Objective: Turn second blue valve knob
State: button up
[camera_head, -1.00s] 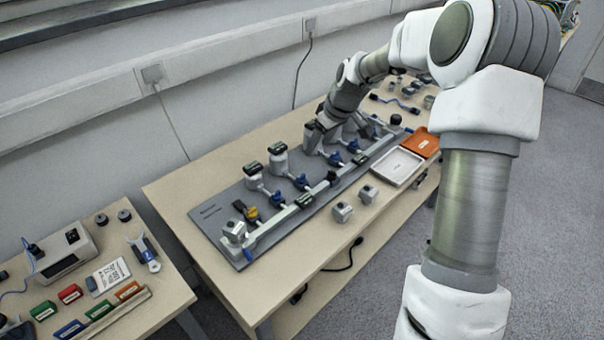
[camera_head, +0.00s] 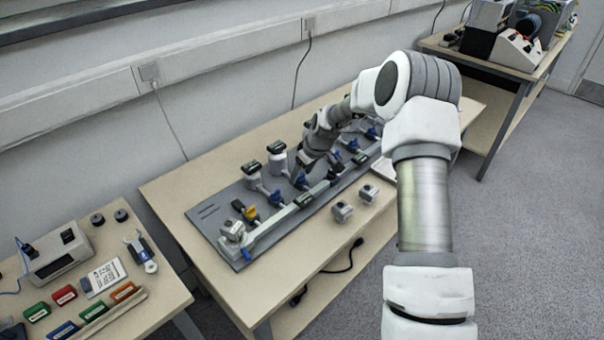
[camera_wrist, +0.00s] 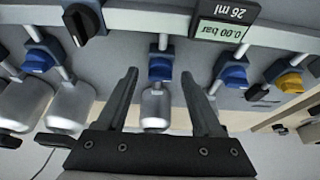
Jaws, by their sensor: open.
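A grey board (camera_head: 205,220) on the table carries a row of valves with blue knobs. The second blue knob (camera_head: 301,182), counting from the yellow one, is right at my gripper (camera_head: 306,166). In the wrist view this blue knob (camera_wrist: 160,69) sits in the middle between my two open fingers (camera_wrist: 159,76), with space on both sides. I cannot tell whether the fingertips reach down to its depth. The first blue knob (camera_wrist: 234,74) is to the right in the wrist view, and another blue knob (camera_wrist: 42,58) is to the left.
A yellow knob (camera_head: 250,213), a display reading 0.00 bar (camera_wrist: 220,32) and a black knob (camera_wrist: 83,20) are nearby. Grey canisters (camera_wrist: 70,105) stand behind the valves. Two small grey blocks (camera_head: 343,211) lie on the table front.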

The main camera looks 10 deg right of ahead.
grip_shut()
dwell(0.3)
jog(key=shift+m, duration=0.3)
jog(key=m+h+b, duration=0.1)
jog(key=m, duration=0.1)
jog(key=shift+a+m, duration=0.15)
jog(key=shift+m, duration=0.15)
jog(key=m+h, duration=0.1)
jog(key=m, duration=0.1)
jog(key=m+h, duration=0.1)
jog(key=m, duration=0.2)
jog(key=shift+s+a+t, duration=0.1)
jog(key=shift+a+t, duration=0.05)
jog(key=shift+t, duration=0.25)
jog(key=m+h, duration=0.1)
jog(key=m, duration=0.2)
jog(key=m+g+h, duration=0.1)
jog(key=m, duration=0.1)
jog(key=shift+a+m, duration=0.1)
jog(key=shift+m, duration=0.3)
jog(key=shift+m+g+h+p, duration=0.5)
jog(key=shift+m+h, duration=0.1)
jog(key=shift+m, duration=1.3)
